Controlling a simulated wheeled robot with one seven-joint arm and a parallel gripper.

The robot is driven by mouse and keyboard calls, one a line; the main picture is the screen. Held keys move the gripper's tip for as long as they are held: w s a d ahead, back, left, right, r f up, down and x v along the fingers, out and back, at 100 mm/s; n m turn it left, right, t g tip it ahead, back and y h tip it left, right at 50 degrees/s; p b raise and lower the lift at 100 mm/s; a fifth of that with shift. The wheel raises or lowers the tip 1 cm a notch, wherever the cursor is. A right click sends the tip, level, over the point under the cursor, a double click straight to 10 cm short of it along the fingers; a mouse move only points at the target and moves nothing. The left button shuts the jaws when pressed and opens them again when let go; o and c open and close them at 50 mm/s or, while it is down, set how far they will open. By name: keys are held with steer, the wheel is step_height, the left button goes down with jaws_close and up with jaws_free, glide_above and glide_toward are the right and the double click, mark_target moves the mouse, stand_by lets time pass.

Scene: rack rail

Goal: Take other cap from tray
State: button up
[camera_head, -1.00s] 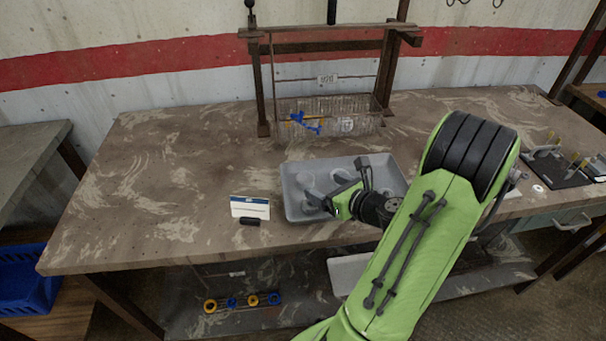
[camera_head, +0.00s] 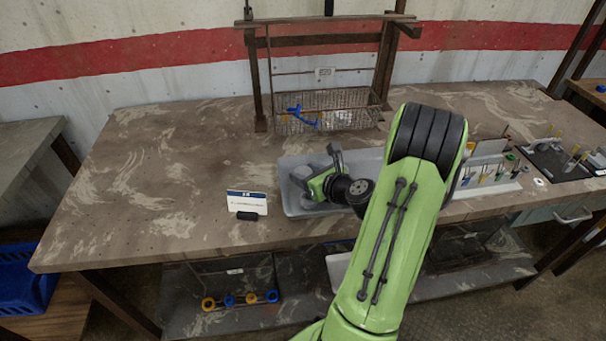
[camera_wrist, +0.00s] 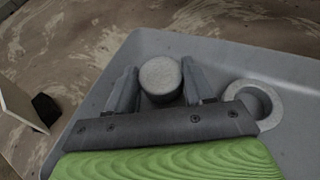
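A round grey cap (camera_wrist: 161,76) stands between the two fingers of my gripper (camera_wrist: 160,88) in the wrist view. The fingers are spread, one on each side of the cap and very near it. I cannot tell whether they press on it. The grey tray (camera_wrist: 140,42) surrounds the cap and fingers. A grey ring-shaped part (camera_wrist: 254,100) with a round opening lies in the tray to the right of my gripper. In the head view my gripper (camera_head: 318,172) is low over the left part of the tray (camera_head: 292,200), and my arm hides much of the tray.
A white card (camera_head: 247,201) on a black stand is left of the tray. A wire basket (camera_head: 342,118) holding blue parts hangs from the frame behind. A rack with small parts (camera_head: 488,176) stands at the right. The table's left side is clear.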

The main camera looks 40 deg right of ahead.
steer(key=c, duration=0.3)
steer(key=shift+r, duration=0.15)
